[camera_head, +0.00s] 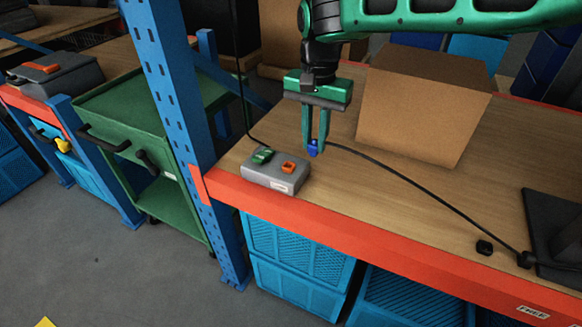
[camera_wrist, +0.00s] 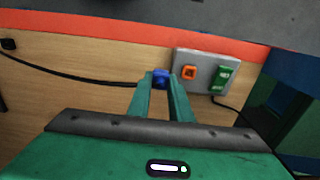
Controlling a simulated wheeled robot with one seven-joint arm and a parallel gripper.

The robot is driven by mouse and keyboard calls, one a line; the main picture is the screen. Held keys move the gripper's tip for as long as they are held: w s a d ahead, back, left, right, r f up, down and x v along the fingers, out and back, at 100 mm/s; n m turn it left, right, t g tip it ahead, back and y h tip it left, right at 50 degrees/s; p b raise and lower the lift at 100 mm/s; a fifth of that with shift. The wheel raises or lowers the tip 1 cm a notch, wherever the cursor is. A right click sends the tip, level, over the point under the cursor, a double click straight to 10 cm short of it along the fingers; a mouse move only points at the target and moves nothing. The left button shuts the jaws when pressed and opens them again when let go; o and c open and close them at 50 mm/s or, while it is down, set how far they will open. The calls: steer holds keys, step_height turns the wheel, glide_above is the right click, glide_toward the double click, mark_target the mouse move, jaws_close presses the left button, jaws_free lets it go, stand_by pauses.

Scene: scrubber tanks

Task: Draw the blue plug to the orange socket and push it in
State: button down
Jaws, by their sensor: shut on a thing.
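My gripper (camera_head: 315,148) is shut on the blue plug (camera_head: 313,150), which sits between its fingertips above the wooden bench top. The plug also shows between the fingertips in the wrist view (camera_wrist: 161,77). A black cable runs from the plug along the bench to the right in the head view. The orange socket (camera_head: 289,167) is on top of a grey box (camera_head: 262,184) at the bench's front left; it also shows in the wrist view (camera_wrist: 189,73). The plug is a short way from the socket and apart from it.
A cardboard box (camera_head: 420,110) stands on the bench behind my gripper. A blue upright post (camera_head: 182,110) rises left of the grey box. A small black piece (camera_head: 484,247) and a dark stand (camera_head: 555,235) are at the right. The orange front edge (camera_head: 380,246) borders the bench.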

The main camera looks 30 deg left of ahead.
steer(key=a, duration=1.5)
steer(key=shift+s, duration=0.25)
stand_by(0.5)
steer(key=shift+w+d, duration=0.1)
